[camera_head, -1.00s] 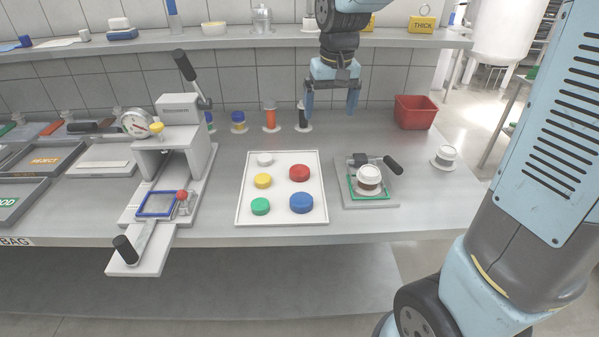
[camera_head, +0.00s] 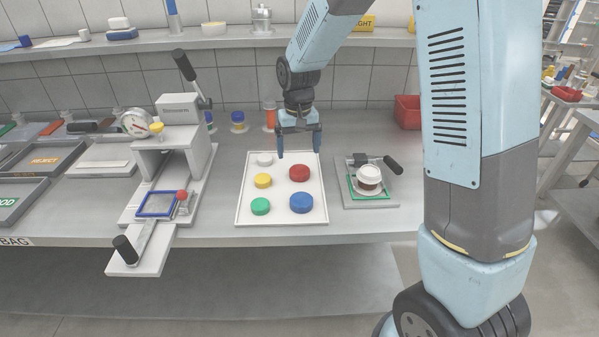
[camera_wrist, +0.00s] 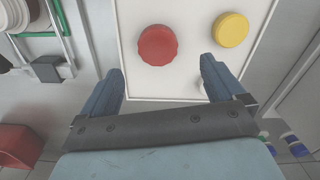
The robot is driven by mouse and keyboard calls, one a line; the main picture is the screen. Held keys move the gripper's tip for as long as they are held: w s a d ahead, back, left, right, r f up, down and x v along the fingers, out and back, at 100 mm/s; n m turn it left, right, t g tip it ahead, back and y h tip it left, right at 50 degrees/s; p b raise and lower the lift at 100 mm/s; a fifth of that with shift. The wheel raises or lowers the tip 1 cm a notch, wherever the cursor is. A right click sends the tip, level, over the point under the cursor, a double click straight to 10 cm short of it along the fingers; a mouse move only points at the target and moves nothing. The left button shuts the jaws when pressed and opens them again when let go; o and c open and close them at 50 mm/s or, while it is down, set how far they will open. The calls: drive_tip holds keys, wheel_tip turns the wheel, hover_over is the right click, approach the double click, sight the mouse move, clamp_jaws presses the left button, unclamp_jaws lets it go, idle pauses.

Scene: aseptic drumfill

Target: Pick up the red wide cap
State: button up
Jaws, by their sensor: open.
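The red wide cap (camera_head: 299,173) lies on the white tray (camera_head: 241,213), in its right column behind the blue cap (camera_head: 301,203). My gripper (camera_head: 299,154) is open and empty above the back part of the tray. In the wrist view the red cap (camera_wrist: 158,45) shows ahead of the open fingers (camera_wrist: 160,84), between their lines and apart from them. Nothing covers the cap in either view.
Yellow (camera_head: 263,181), green (camera_head: 261,206) and white (camera_head: 265,159) caps share the tray. A fixture with a white-lidded jar (camera_head: 369,175) and black handle (camera_head: 393,166) stands right. A lever press (camera_head: 180,108) stands left. A red bin (camera_head: 407,112) is behind.

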sight(300, 170)
drive_tip(key=shift+d+f, duration=0.15)
drive_tip(key=shift+f, duration=3.2)
drive_tip(key=shift+c, duration=0.4)
drive_tip(key=c, duration=1)
drive_tip(key=shift+r, duration=0.1)
